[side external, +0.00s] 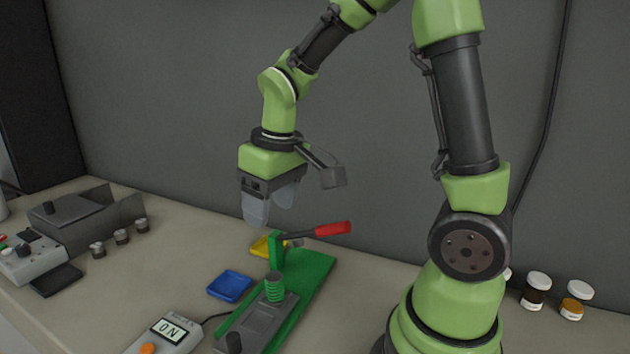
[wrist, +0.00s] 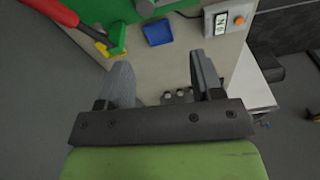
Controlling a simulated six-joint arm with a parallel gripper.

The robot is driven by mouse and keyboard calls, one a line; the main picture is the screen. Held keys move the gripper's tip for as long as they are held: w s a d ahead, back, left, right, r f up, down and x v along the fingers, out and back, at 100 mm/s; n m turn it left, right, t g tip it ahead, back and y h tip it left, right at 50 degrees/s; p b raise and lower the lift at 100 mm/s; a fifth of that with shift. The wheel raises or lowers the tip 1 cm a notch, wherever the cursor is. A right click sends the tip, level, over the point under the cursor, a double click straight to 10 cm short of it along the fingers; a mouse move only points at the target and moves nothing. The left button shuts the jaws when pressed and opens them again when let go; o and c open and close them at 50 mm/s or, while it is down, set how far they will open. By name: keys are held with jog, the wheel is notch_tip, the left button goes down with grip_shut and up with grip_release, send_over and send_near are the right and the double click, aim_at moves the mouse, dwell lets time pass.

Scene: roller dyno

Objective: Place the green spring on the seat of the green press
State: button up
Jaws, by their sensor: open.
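The green spring (side external: 275,289) stands upright on the grey plate of the green press (side external: 314,268), in front of the press's green post, with a grey piece showing at its top. The press's red handle (side external: 332,229) sticks out to the right. In the wrist view the green press (wrist: 92,14) and red handle (wrist: 50,11) are at the upper left; I cannot make out the spring there. My gripper (side external: 270,212) is open and empty, high above the bench, up and left of the press post. Its fingers also show apart in the wrist view (wrist: 160,78).
A blue tray (side external: 230,286) and a partly hidden yellow tray (side external: 262,247) lie beside the press. A meter (side external: 168,334) is at the front. Several small metal cylinders (side external: 121,237) stand by a grey machine (side external: 85,215). Lidded jars (side external: 536,290) stand at right.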

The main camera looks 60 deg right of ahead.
jog(key=s+a+r+m+t+y, duration=0.1)
jog(key=s+a+r+m+t, duration=0.1)
jog(key=s+a+r+t, duration=0.3)
jog(key=s+r, duration=0.4)
jog(key=s, duration=0.2)
jog(key=shift+s+a+r+m+y, duration=0.2)
jog(key=shift+s+a+m+y, duration=0.15)
jog(key=shift+s+m+y, duration=0.05)
